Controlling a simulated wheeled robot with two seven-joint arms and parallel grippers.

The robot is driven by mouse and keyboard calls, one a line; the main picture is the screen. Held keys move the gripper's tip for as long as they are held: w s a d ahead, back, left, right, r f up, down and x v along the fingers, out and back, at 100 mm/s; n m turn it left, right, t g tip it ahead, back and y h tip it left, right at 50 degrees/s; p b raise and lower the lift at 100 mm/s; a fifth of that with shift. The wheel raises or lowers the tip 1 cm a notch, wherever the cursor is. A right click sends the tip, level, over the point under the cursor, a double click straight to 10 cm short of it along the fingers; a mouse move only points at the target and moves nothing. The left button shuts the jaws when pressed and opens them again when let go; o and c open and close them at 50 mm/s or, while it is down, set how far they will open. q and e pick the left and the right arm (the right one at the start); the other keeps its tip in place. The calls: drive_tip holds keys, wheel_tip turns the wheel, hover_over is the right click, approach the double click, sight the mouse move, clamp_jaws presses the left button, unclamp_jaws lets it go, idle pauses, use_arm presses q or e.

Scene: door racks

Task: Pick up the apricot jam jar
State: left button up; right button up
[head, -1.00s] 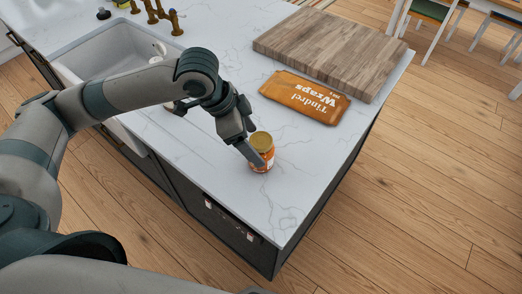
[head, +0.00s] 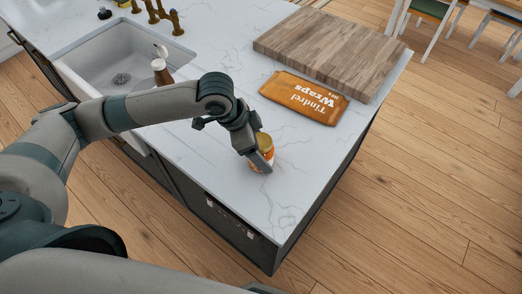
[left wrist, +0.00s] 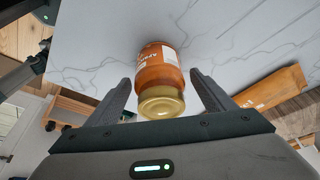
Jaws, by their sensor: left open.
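The apricot jam jar (head: 265,141), orange with a gold lid, stands upright on the white marble counter near its front edge. In the left wrist view the jar (left wrist: 159,66) shows its lid toward me, with part of a white label. My left gripper (head: 264,163) is at the jar and partly hides it in the head view. In the left wrist view the left gripper (left wrist: 157,92) is open, with one finger on each side of the jar and gaps showing. My right gripper is not in view.
An orange wraps packet (head: 305,97) lies behind the jar, in front of a wooden cutting board (head: 330,50). A sink (head: 110,60) with a brown bottle (head: 161,72) beside it is at the left. The counter around the jar is clear.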

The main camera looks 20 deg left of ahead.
sight(264, 143)
use_arm(q)
drive_tip(key=shift+f, duration=0.15)
drive_tip(key=shift+c, duration=0.2)
drive_tip(key=c, duration=1.5)
drive_tip(key=shift+c, duration=0.2)
drive_tip(key=shift+r, duration=0.2)
drive_tip(key=shift+w+r+b, duration=0.1)
drive_tip(key=shift+r+b, duration=0.25)
drive_tip(key=shift+r, duration=0.15)
drive_tip(key=r, duration=0.1)
drive_tip(key=r+b, duration=0.1)
drive_tip(key=r, duration=0.1)
drive_tip(key=shift+s+d+r, duration=0.1)
drive_tip(key=shift+s+d, duration=0.3)
drive_tip(key=s+d+r+b, duration=0.2)
drive_tip(key=s+d+r, duration=0.4)
drive_tip(key=s, duration=0.2)
drive_tip(key=shift+s+d+r, duration=0.2)
drive_tip(key=shift+d+r, duration=0.1)
